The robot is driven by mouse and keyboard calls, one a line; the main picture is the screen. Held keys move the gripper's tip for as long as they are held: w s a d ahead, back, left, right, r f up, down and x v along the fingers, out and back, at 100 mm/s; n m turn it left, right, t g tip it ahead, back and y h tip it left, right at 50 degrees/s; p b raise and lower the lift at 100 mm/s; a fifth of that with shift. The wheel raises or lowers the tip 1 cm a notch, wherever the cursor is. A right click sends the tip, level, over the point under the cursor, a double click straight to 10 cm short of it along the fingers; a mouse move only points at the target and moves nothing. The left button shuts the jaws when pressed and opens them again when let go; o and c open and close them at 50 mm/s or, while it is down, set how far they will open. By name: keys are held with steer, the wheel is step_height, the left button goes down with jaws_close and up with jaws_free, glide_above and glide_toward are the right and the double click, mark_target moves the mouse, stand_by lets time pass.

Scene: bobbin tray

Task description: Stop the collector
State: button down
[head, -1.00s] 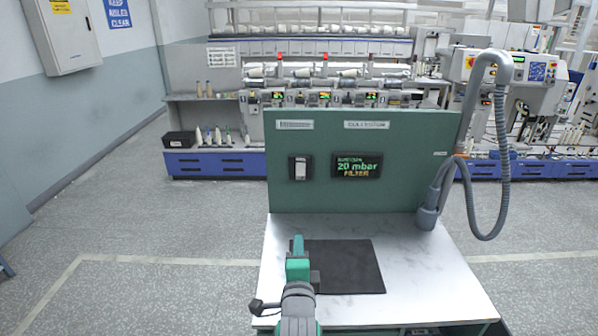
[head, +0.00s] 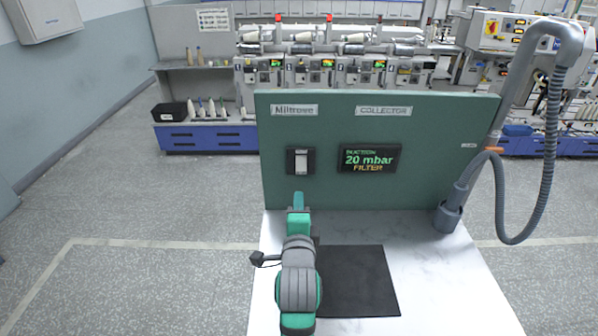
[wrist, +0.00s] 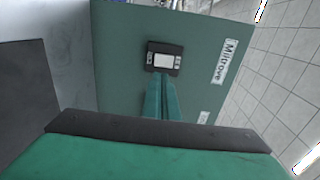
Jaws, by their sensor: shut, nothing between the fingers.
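The collector is a green upright panel (head: 330,189) with a "COLLECTOR" label, standing at the back of a white table. A white rocker switch (head: 300,161) in a black frame sits on the panel's left side; it also shows in the wrist view (wrist: 163,61). Right of it a dark display (head: 369,159) reads "20 mbar" and "FILTER". My gripper (head: 299,197) is shut and empty, in front of the panel just below the switch. In the wrist view its fingertips (wrist: 160,80) appear close to the switch's edge; I cannot tell whether they touch.
A black mat (head: 358,280) lies on the white table (head: 440,285). A grey hose on a bent pipe (head: 550,120) rises at the panel's right edge. Textile machines stand behind. The floor left of the table is clear.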

mark_target(299, 169)
steer(key=shift+w, duration=0.15)
steer(key=w, duration=0.4)
steer(key=w+f, duration=0.1)
steer(key=w, duration=0.8)
steer(key=shift+w+f, duration=0.25)
steer(key=shift+w, duration=0.05)
steer(key=shift+w+a+f, duration=0.1)
steer(key=shift+w+f, duration=0.2)
steer(key=shift+f, duration=0.1)
steer(key=shift+r, duration=0.1)
steer(key=shift+s+f, duration=0.2)
steer(key=shift+s, duration=0.2)
steer(key=s+f, duration=0.1)
steer(key=s, duration=1.2)
steer(key=shift+s, duration=0.3)
